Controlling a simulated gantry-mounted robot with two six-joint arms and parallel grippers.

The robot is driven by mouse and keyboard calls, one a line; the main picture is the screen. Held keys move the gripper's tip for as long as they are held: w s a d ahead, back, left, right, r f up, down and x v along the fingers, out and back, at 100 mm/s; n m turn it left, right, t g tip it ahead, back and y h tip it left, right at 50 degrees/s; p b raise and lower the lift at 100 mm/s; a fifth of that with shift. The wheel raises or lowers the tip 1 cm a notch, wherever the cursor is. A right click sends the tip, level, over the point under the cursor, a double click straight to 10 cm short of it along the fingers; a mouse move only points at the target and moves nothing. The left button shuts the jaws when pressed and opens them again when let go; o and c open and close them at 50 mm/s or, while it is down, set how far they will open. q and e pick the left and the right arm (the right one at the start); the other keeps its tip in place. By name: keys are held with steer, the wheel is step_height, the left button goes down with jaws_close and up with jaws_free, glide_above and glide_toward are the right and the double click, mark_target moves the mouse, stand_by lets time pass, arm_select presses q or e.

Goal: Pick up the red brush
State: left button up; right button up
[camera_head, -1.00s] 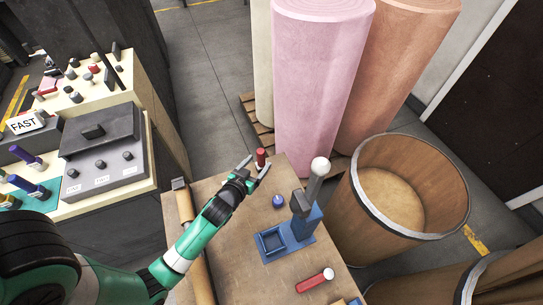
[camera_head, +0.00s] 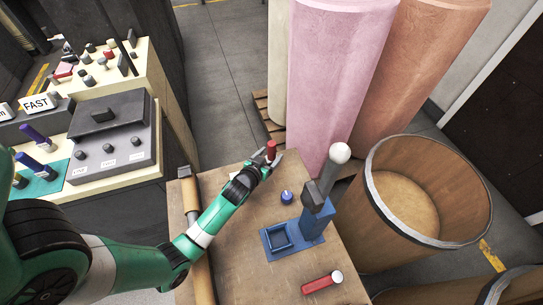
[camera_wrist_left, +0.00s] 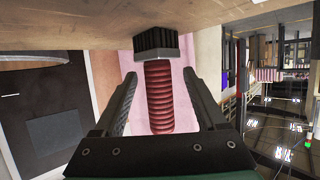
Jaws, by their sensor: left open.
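The red brush (camera_head: 271,149) stands upright near the far edge of the wooden table. In the left wrist view, its ribbed red handle (camera_wrist_left: 159,95) runs between my fingers, and its black bristle block (camera_wrist_left: 155,42) is at the table surface, beyond the fingertips. My left gripper (camera_head: 266,158) is open around the handle, with a finger on each side and a visible gap to each; it also shows in the left wrist view (camera_wrist_left: 158,82). My right gripper is not in view.
A blue knob-like piece (camera_head: 287,197), a blue stand with a grey lever (camera_head: 312,222) and a red cylinder with a white end (camera_head: 322,282) are on the table. A wooden barrel (camera_head: 385,225) and a tall pink roll (camera_head: 335,80) stand beyond it.

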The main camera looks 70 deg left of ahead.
mark_target(275, 151)
arm_select(q)
steer(key=b+x, duration=0.1)
steer(key=x, duration=0.3)
steer(key=shift+w, duration=0.15)
jaws_close()
